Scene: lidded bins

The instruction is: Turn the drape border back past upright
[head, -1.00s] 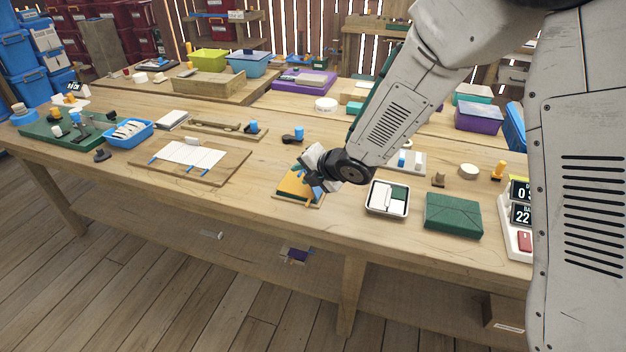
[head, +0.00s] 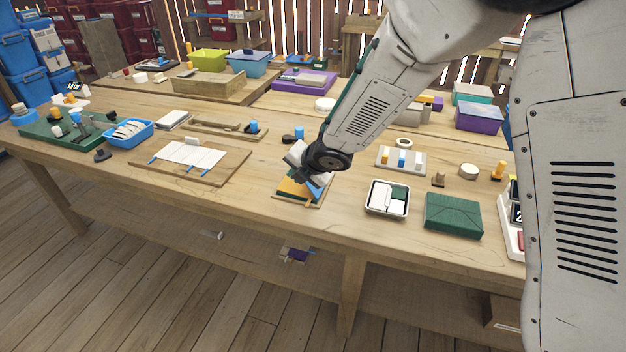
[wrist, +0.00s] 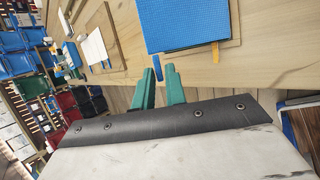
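The drape (head: 290,190) lies on a small wooden board (head: 313,204) near the table's front edge, showing orange at its near left and blue behind. In the wrist view, a flat blue textured sheet (wrist: 186,24) fills the top middle, with an orange strip (wrist: 215,52) and a blue strip (wrist: 157,61) sticking out at its edge. The fingertips are just beside the sheet's lower left corner in that view. In the head view my wrist covers much of the drape, so its border's angle is unclear.
A white tray (head: 371,209) and a green wrapped pack (head: 453,216) lie to the right. A pegged holder (head: 420,161) stands behind them. A board with a white sheet (head: 222,178) lies to the left. Bare table separates it from the drape's board.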

